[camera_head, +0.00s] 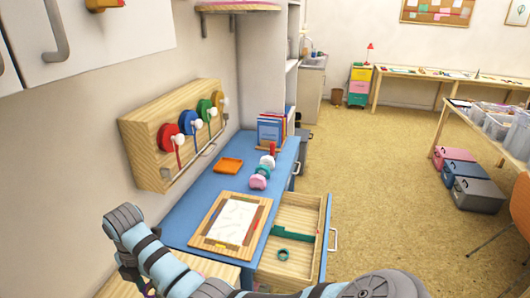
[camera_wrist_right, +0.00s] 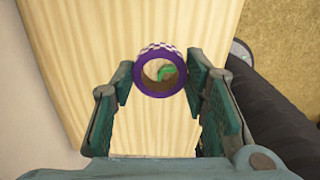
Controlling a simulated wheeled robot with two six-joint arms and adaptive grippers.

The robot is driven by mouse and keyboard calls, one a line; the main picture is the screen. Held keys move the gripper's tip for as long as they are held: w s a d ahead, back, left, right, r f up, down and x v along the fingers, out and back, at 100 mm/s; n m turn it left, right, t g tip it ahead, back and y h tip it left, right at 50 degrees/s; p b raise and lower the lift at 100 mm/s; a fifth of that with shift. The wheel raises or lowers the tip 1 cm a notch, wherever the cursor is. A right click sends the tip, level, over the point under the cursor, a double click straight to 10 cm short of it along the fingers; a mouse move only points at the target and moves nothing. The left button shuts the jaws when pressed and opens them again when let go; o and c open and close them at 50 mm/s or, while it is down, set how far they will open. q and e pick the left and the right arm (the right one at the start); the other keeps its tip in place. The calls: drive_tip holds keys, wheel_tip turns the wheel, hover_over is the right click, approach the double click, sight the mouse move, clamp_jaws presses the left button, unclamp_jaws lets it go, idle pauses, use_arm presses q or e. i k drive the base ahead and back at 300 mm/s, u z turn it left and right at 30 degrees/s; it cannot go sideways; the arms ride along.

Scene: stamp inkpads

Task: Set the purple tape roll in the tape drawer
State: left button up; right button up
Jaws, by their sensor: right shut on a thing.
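The purple tape roll (camera_wrist_right: 160,91), with a white-and-purple checked outer side, sits between the fingertips of my right gripper (camera_wrist_right: 160,74), which is shut on it. Its hole faces the wrist camera, and something green shows through it. In the head view my right arm crosses the bottom, and its gripper is mostly hidden behind the arm; a small purple patch (camera_head: 150,290) shows there. The tape drawer (camera_head: 299,220) is pulled open at the right of the blue desk; a green tape roll (camera_head: 283,254) lies inside. My left gripper is not in view.
A wooden tray with white paper (camera_head: 232,221) lies on the blue desk (camera_head: 196,197) left of the drawer. An orange dish (camera_head: 229,165), stamps (camera_head: 258,180) and books (camera_head: 270,130) stand farther back. A wall rack (camera_head: 148,149) holds coloured discs. The drawer has bare floor around the green roll.

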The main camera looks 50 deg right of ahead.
sight(292, 223)
drive_tip(key=u, duration=2.6)
drive_tip(key=k, duration=2.65)
drive_tip(key=z, duration=2.1)
drive_tip(key=i, duration=0.5)
drive_tip(key=z, duration=0.05)
